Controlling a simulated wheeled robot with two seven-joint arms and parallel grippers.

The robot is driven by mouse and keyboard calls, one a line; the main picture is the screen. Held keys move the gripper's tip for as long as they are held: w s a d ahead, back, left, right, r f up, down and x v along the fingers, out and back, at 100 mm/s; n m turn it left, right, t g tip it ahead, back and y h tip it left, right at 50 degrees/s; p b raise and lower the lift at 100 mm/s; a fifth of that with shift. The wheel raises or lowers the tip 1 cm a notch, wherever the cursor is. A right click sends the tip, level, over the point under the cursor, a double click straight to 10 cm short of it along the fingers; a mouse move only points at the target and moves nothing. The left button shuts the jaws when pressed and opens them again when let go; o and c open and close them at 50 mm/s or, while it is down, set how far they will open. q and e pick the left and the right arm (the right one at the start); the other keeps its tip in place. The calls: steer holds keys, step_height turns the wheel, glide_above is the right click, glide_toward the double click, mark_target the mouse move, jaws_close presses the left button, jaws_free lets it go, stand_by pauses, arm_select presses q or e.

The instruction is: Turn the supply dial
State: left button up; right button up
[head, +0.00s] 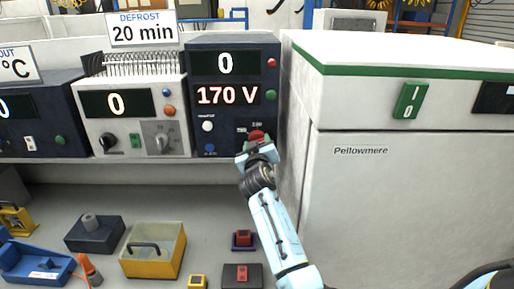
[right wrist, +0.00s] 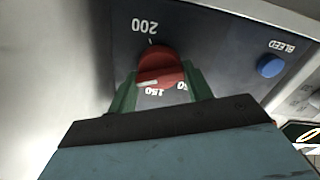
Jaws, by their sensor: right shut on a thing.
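The red supply dial (head: 257,135) is on the lower right of the dark blue supply unit (head: 225,115), whose displays read 0 and 170 V. My right gripper (head: 257,149) reaches up to it from below. In the right wrist view, the red dial (right wrist: 158,66) sits between the green fingers of my right gripper (right wrist: 160,85), which are shut on it. Numbers 200 and 150 show upside down around the dial. A white mark on the dial lies near the 150. Part of the scale is hidden by a finger. My left gripper is not in view.
A large white cabinet (head: 410,190) stands close to the right of the dial. A blue button (right wrist: 269,66) marked BLEED is beside the dial. A white unit (head: 130,115) stands to the left. A yellow box (head: 153,262) and small items lie below.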

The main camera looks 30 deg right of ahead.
steer(key=shift+m+b, duration=1.7)
steer(key=shift+m, duration=0.5)
steer(key=o, duration=1)
steer(key=shift+c, duration=0.2)
steer(key=b+v, duration=0.1)
steer(key=v, duration=1.2)
steer(key=shift+s, duration=0.25)
